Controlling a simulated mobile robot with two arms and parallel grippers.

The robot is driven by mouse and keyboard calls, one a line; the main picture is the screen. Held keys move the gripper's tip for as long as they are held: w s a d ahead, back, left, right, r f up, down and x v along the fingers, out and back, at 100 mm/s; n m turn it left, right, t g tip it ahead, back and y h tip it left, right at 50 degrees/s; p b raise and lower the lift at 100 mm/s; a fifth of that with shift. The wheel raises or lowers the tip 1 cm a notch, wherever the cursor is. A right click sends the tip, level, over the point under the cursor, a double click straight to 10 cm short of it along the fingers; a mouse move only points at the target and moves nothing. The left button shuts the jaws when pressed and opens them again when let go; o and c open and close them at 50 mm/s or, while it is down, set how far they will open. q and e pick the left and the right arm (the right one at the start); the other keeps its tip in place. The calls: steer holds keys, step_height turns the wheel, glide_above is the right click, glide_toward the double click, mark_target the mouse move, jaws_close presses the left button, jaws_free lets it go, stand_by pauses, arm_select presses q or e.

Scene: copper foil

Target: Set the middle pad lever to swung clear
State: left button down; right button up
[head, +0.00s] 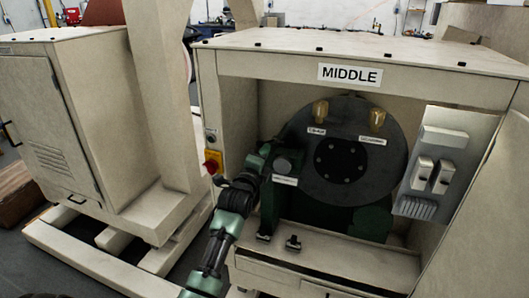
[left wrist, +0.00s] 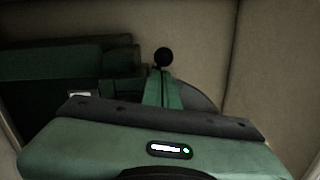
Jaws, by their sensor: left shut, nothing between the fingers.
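The cabinet marked MIDDLE (head: 349,75) stands open at the front, with a dark round disc (head: 330,160) and a green machine body inside. My left gripper (head: 264,150) is at the left side of the disc, inside the opening. In the left wrist view my left gripper (left wrist: 162,78) is shut and empty, its green fingers together. A black ball knob (left wrist: 163,57), which looks like the pad lever's end, shows at the fingertips. I cannot tell whether they touch. The lever's shaft is hidden, and its position is unclear in the head view. My right gripper is not in view.
A red stop button (head: 211,167) on a yellow plate sits on the left post. A grey panel with switches (head: 432,165) is on the right inner wall. Two brass fittings (head: 320,111) top the disc. Another cabinet (head: 62,120) stands at left.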

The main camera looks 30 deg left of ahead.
arm_select(q)
steer(key=shift+a, duration=0.2)
stand_by(0.3)
steer(key=w+a+p, duration=0.1)
steer(key=w+a, duration=0.1)
steer(key=a, duration=0.6)
steer(key=shift+w+r, duration=0.3)
steer(key=shift+r, duration=0.1)
stand_by(0.4)
steer(key=shift+a+r, duration=0.1)
steer(key=shift+r, duration=0.15)
stand_by(0.3)
steer(key=f+v, duration=0.1)
steer(key=v, duration=0.7)
steer(key=shift+d, duration=0.25)
steer(key=shift+w, duration=0.1)
